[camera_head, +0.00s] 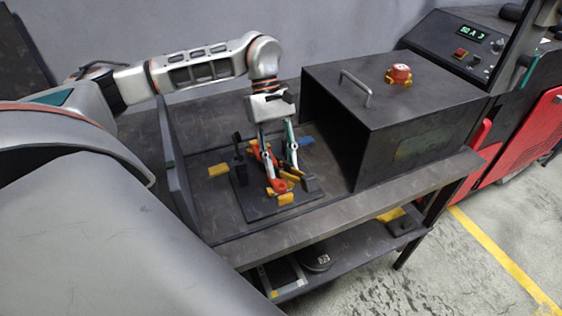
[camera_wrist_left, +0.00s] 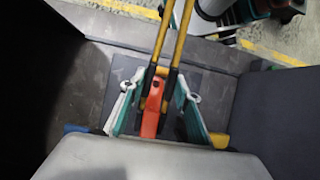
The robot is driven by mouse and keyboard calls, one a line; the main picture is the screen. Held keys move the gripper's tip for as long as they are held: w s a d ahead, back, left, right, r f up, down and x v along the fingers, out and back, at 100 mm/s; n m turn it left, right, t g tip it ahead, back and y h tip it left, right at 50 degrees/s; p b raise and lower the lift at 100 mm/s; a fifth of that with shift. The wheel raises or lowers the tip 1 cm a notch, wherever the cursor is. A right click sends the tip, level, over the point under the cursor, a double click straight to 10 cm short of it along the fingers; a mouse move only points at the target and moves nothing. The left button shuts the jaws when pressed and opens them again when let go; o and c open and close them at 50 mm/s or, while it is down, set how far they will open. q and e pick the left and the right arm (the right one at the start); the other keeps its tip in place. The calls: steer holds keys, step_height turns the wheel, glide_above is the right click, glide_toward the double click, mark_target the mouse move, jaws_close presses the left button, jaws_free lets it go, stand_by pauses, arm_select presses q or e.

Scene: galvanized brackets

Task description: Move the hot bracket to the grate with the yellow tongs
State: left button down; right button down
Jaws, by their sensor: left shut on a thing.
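My left gripper (camera_head: 281,172) reaches down over a dark plate (camera_head: 256,208) on the bench. In the left wrist view its white and green fingers (camera_wrist_left: 160,108) stand on both sides of the yellow tongs (camera_wrist_left: 160,62). The gripper is shut on the tongs, whose two yellow arms run side by side toward the top of that view. A red-orange piece (camera_wrist_left: 152,106) sits between the fingers. I cannot make out the hot bracket or tell which part is the grate. My right gripper is in neither view.
A dark box with a handle (camera_head: 356,88) and a red knob (camera_head: 399,74) stands right of the plate. A low wall (camera_head: 175,160) borders the left. Yellow blocks (camera_head: 218,170) and a blue piece (camera_head: 307,140) lie around the plate. A lower shelf (camera_head: 345,255) is below.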

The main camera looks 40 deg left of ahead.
arm_select(q)
steer(key=shift+r, duration=0.15)
steer(key=shift+r+p, duration=1.45)
steer(key=shift+r, duration=0.1)
step_height(320, 180, up, 9)
steer(key=p, duration=0.1)
steer(key=shift+f, duration=0.15)
stand_by(0.3)
